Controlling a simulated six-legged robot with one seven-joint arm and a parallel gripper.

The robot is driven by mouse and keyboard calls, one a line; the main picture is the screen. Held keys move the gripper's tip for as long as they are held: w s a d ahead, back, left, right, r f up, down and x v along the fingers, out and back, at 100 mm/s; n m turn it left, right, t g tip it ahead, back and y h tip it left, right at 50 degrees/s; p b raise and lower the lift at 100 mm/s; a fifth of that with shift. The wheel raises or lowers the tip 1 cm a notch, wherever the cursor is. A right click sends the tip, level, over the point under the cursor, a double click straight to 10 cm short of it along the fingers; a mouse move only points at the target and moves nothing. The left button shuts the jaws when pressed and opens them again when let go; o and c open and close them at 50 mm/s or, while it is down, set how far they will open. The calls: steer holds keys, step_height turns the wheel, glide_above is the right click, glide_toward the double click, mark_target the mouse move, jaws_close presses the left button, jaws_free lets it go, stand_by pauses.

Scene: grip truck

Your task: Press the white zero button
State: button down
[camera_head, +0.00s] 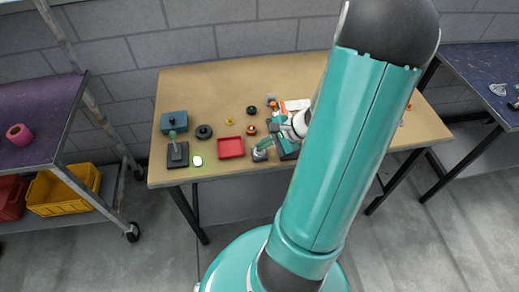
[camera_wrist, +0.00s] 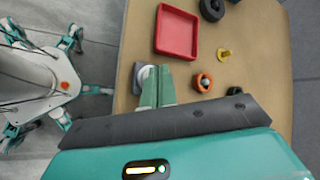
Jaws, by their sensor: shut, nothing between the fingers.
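The white button (camera_wrist: 144,72) sits on a dark grey square base (camera_wrist: 138,88) near the table's edge in the wrist view. My gripper (camera_wrist: 157,68) has its two green fingers shut together with nothing between them. The fingertips lie over the right part of the button and hide some of it. I cannot tell whether they touch it. In the head view the grey base (camera_head: 259,156) stands at the table's front edge, with my gripper (camera_head: 263,148) low over it. The button's top is not clear there.
A red tray (camera_head: 231,147) lies just left of the base. An orange ring (camera_wrist: 203,82), a yellow piece (camera_wrist: 224,55) and a black ring (camera_head: 204,131) are nearby. A joystick box (camera_head: 177,154) and a blue box (camera_head: 173,122) stand at the table's left end.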

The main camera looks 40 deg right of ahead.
steer(key=shift+f, duration=0.1)
steer(key=shift+f, duration=0.4)
stand_by(0.4)
steer(key=shift+r, duration=0.5)
steer(key=shift+r, duration=3)
